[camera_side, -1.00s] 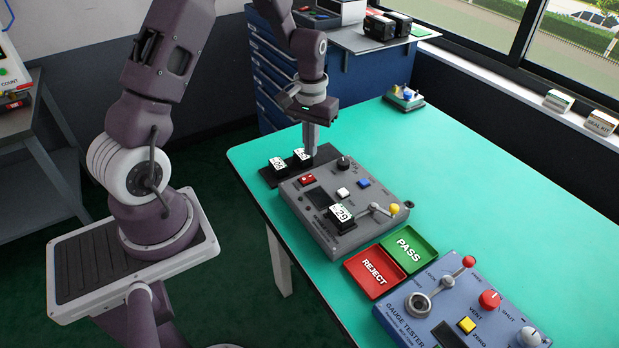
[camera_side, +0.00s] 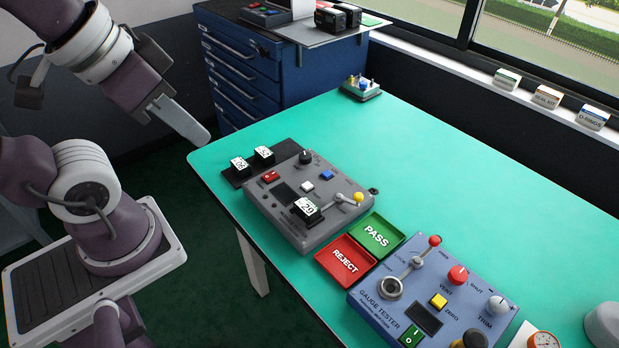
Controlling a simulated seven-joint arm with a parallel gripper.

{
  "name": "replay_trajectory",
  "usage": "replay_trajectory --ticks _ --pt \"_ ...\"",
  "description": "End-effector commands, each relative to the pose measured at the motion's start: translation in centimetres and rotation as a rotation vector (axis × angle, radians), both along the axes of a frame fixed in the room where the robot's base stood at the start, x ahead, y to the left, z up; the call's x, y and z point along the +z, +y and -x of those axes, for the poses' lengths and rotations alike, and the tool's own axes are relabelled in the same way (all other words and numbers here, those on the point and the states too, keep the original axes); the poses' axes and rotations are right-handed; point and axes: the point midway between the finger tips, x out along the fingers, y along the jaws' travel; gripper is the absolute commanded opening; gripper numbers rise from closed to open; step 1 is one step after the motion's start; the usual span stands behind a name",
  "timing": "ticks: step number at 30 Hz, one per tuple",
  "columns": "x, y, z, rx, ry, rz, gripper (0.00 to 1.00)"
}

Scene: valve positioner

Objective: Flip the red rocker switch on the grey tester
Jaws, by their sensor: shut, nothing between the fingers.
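The grey tester (camera_side: 337,187) lies on the green table. The red rocker switch (camera_side: 270,176) sits near its upper left corner and is in plain view; which side is pressed is too small to tell. The tester also has a black knob (camera_side: 305,157), a white button (camera_side: 307,187), a blue button (camera_side: 326,174) and a lever with a yellow ball (camera_side: 358,197). My gripper (camera_side: 203,138) is at the upper left, above and left of the tester, clear of it and of the switch. Its fingers are shut together and hold nothing.

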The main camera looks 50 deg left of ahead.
Motion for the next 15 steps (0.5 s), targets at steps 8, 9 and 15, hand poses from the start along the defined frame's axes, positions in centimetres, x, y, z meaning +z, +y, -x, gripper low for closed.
replay_trajectory --ticks 8,9,15 --pt "-0.1 2.2 -7.3 0.390 0.144 0.180 0.00" --pt "-0.6 3.1 -9.1 0.494 0.175 0.216 0.00" --pt "-6.1 8.9 -17.2 1.019 0.304 0.346 0.00"
